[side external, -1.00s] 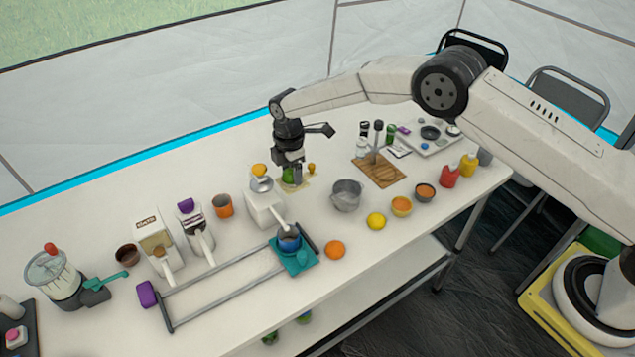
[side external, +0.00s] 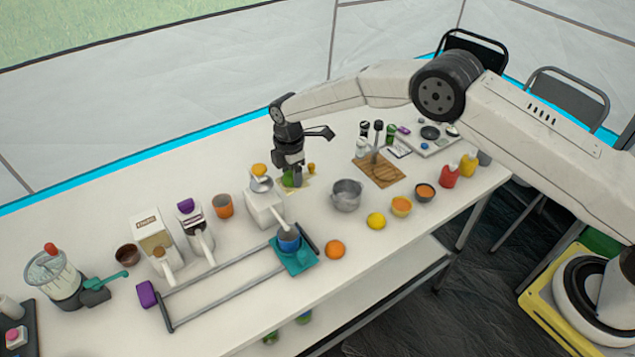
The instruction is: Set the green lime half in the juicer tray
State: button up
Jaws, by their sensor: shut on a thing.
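My gripper (side external: 292,182) points down over the back middle of the white table. It is shut on a green lime half (side external: 288,179), which is partly hidden by the fingers. The lime half is low, by a pale yellowish mat; I cannot tell whether it touches it. The white juicer (side external: 264,207) stands just left and in front of the gripper. Its grey tray (side external: 261,185) is at the top, with an orange-yellow piece (side external: 259,170) above it.
A metal pot (side external: 346,195) stands right of the juicer. An orange cup (side external: 223,206) stands left. A teal tray (side external: 300,263) with a blue cup (side external: 289,238) sits in front of the juicer.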

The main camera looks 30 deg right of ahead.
jog(key=o, duration=0.6)
jog(key=shift+f, duration=0.1)
jog(key=shift+o, duration=0.2)
notch_tip(320, 180, up, 11)
dwell(1.3)
dwell(0.5)
jog(key=s+d+r+m+t, duration=0.1)
jog(key=s+d+r+m, duration=0.1)
jog(key=s+d+m, duration=0.35)
jog(key=s+d+r+m, duration=0.3)
jog(key=s+d+m, duration=0.2)
jog(key=s+d, duration=0.15)
jog(key=s+d+f+m, duration=0.1)
jog(key=s+d+m, duration=0.1)
jog(key=s, duration=0.7)
jog(key=s+d+m+t, duration=0.1)
jog(key=s+d+m, duration=0.2)
jog(key=s, duration=0.6)
jog(key=shift+s+f+m+t, duration=0.2)
jog(key=shift+f+m+t, duration=0.15)
jog(key=shift+m, duration=0.9)
